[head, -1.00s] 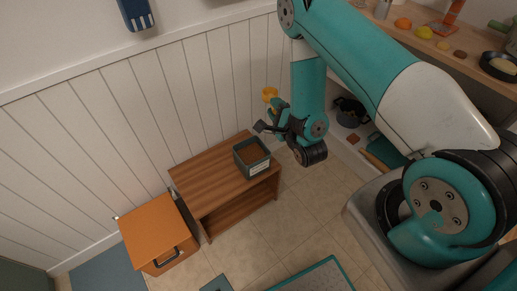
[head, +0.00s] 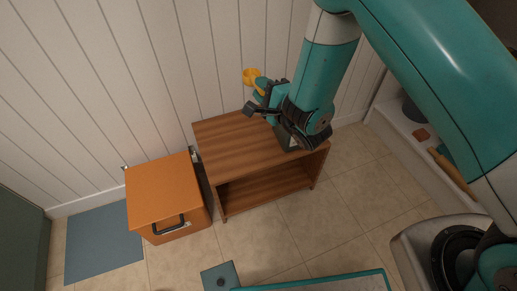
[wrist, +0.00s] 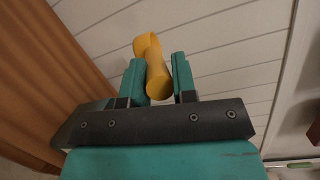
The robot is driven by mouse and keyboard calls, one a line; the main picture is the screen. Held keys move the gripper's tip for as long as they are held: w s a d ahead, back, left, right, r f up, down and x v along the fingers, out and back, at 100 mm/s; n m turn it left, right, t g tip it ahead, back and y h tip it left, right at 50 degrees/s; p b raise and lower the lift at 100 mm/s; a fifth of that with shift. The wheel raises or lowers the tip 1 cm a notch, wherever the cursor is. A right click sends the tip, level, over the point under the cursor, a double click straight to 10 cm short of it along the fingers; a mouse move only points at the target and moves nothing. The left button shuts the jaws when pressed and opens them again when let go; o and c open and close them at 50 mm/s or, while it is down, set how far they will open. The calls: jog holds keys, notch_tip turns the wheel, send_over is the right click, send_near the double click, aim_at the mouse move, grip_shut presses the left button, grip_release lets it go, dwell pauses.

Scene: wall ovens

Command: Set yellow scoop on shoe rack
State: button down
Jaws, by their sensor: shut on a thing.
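The yellow scoop (head: 253,77) is held at the end of my arm, near the white panelled wall. In the wrist view the scoop (wrist: 154,68) stands between the two teal fingers of my gripper (wrist: 157,82), which is shut on its handle. In the head view my gripper (head: 262,92) is above the back part of the brown wooden shoe rack (head: 225,150). The rack has a flat top and an open lower shelf. The left part of its top is bare. The wrist view shows brown wood (wrist: 60,70) at the left.
An orange cabinet (head: 160,190) stands left of the rack. A blue mat (head: 103,240) lies on the floor. A white shelf unit (head: 400,120) is at the right.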

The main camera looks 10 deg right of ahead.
jog(key=n+y+b, duration=0.1)
jog(key=y+b, duration=0.1)
jog(key=b, duration=0.4)
send_over(247, 167)
jog(key=x, duration=0.2)
notch_tip(247, 167, down, 5)
jog(key=shift+g, duration=0.4)
jog(key=f+b, duration=0.5)
jog(key=f, duration=0.1)
jog(key=f+b, duration=0.4)
jog(key=f, duration=0.3)
jog(key=f+b, duration=0.5)
jog(key=f, duration=0.1)
jog(key=shift+a+f+b, duration=0.3)
jog(key=shift+a+b, duration=0.05)
jog(key=shift+a, duration=0.05)
jog(key=shift+r, duration=0.15)
jog(key=c, duration=0.9)
grip_release()
